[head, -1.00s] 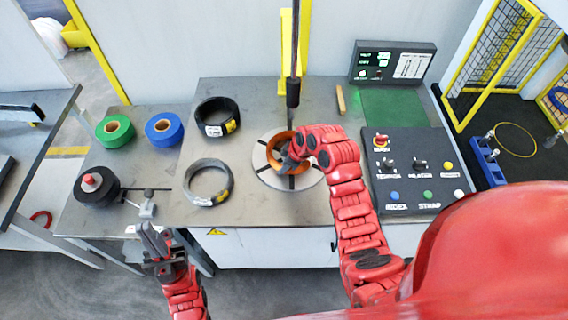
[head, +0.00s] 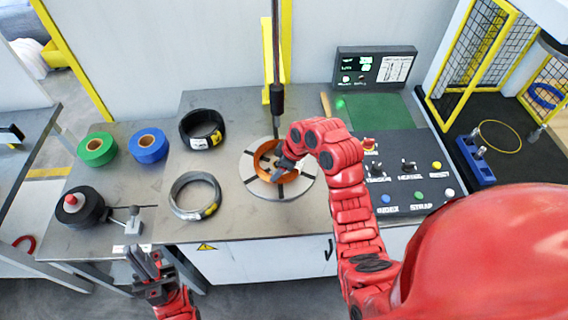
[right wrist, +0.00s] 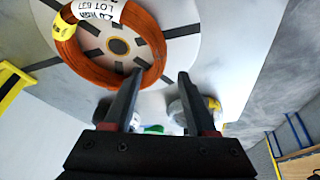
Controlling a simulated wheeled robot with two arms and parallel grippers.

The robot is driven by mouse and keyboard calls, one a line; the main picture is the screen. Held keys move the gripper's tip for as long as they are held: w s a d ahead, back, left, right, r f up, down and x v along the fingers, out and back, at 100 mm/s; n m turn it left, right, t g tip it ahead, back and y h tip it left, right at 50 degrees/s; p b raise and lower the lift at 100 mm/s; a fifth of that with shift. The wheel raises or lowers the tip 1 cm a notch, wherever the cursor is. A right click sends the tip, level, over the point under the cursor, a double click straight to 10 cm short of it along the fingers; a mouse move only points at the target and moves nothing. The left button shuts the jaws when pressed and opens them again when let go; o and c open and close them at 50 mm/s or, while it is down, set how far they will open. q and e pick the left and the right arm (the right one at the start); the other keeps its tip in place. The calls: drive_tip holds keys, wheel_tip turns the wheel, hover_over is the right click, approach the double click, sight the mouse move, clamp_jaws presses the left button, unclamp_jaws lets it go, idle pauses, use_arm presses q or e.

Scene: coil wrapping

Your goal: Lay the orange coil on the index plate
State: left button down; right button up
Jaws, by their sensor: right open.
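The orange coil (head: 257,160) lies on the round grey index plate (head: 298,189), off-centre toward the back left. In the right wrist view the orange coil (right wrist: 98,75) surrounds the plate's dark hub, with a white label and a yellow tag on it. My right gripper (head: 280,172) is at the coil's near right side. In the right wrist view its fingers (right wrist: 160,74) are apart with nothing between them; the left fingertip overlaps the coil's rim in the picture, and I cannot tell whether it touches. My left gripper (head: 149,262) is empty and open below the table's front edge.
A black coil (head: 201,129) and a grey coil (head: 195,196) lie left of the plate. Green tape (head: 97,148), blue tape (head: 147,145) and a black spool (head: 82,207) are further left. A dark post (head: 277,95) stands behind the plate. A button panel (head: 405,175) is on the right.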

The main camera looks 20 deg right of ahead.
drive_tip(key=p+v, duration=0.3)
drive_tip(key=v, duration=0.3)
drive_tip(key=shift+s+r, duration=0.1)
idle(0.4)
